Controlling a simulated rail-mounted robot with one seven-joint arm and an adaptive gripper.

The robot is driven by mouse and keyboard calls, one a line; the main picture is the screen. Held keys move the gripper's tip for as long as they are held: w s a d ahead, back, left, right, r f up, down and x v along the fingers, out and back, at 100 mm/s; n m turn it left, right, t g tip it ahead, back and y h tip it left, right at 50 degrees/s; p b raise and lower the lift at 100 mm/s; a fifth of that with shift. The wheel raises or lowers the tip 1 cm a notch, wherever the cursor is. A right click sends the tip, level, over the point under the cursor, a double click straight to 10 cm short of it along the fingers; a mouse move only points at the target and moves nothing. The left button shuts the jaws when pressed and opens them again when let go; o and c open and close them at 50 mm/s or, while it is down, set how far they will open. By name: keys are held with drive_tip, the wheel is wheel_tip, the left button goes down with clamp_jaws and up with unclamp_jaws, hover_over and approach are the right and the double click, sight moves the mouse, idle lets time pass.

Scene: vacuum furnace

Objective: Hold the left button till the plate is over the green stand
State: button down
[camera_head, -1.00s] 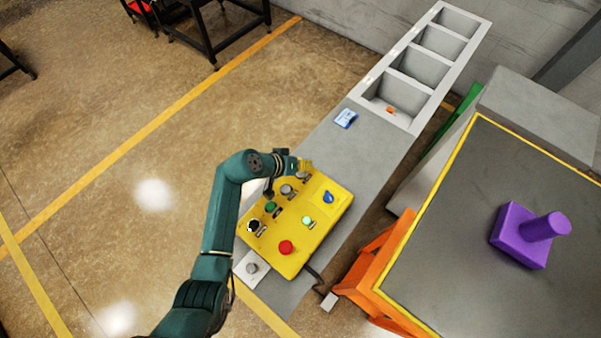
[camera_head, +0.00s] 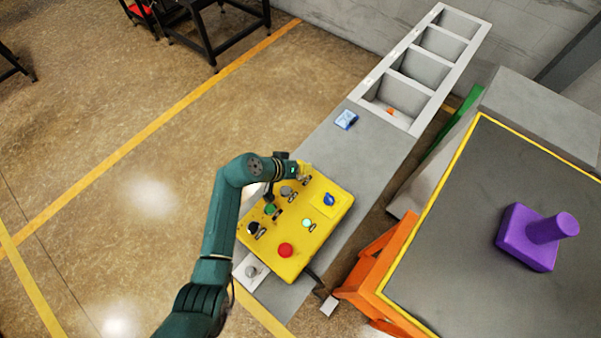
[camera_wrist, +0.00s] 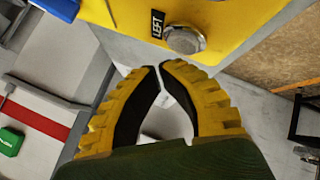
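The left button (camera_wrist: 184,40) is a round silver knob beside a "LEFT" label (camera_wrist: 157,24) on the yellow panel (camera_head: 317,232). My gripper (camera_wrist: 158,65) has its yellow ribbed fingers drawn together, tips nearly meeting, with nothing visible between them. The tips are just below the button in the wrist view; contact cannot be told. In the head view my gripper (camera_head: 303,170) is at the panel's far left corner. A dark plate with a yellow rim (camera_head: 450,210) lies over an orange stand (camera_head: 375,270). The green stand (camera_head: 457,120) shows partly behind the plate's far left side.
A purple block with a cylinder (camera_head: 528,237) sits on the plate. The panel also carries a red button (camera_head: 286,250) and several knobs. A grey bench holds a blue item (camera_head: 346,120) and open bins (camera_head: 440,42).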

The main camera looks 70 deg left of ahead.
drive_tip(key=shift+f, duration=0.1)
idle(0.5)
drive_tip(key=shift+f+b, duration=0.3)
drive_tip(key=shift+b, duration=0.05)
